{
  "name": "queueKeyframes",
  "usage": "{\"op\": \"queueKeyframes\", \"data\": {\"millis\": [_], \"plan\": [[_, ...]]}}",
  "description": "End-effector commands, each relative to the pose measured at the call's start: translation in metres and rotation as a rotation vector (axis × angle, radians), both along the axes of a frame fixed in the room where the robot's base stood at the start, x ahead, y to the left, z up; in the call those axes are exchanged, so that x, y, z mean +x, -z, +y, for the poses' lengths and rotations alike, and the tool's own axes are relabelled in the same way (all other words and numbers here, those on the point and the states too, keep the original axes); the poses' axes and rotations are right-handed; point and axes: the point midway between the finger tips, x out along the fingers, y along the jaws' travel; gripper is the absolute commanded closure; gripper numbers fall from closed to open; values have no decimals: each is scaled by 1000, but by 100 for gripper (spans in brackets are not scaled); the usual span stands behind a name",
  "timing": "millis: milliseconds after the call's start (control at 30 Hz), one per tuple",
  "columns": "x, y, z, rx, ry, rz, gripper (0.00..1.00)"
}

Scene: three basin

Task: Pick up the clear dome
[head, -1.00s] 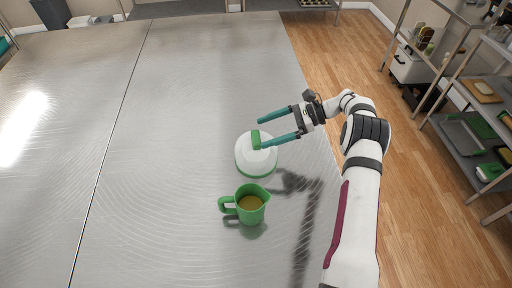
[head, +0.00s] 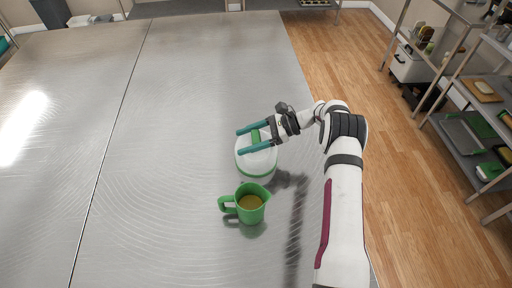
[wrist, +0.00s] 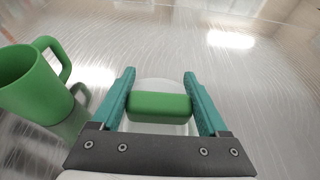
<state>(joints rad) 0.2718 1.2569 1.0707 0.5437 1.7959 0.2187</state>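The clear dome (head: 258,165) stands on the metal table, with a green rim at its base and a green block handle (head: 256,136) on top. In the head view, my gripper (head: 239,142) is open over the dome's top, fingers pointing left on either side of the handle.
A green jug (head: 251,207) with brown contents stands just in front of the dome; it also shows at the left of the wrist view (wrist: 38,88). The metal table (head: 180,120) is clear to the left and behind. Shelves stand off to the right.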

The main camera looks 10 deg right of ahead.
Motion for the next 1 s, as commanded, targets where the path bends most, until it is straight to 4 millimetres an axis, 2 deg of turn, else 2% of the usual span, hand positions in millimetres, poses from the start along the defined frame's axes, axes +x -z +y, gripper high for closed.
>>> {"op": "queueKeyframes", "data": {"millis": [33, 167, 467, 567, 667, 1000], "plan": [[0, 0, 0, 0, 0, 0, 59], [0, 0, 0, 0, 0, 0, 83], [0, -5, 0, 0, 0, -1, 84], [0, -18, 0, -1, 0, -1, 84], [1, -40, 0, -1, -1, -4, 84], [-30, -87, -72, 0, 4, -2, 84]]}}
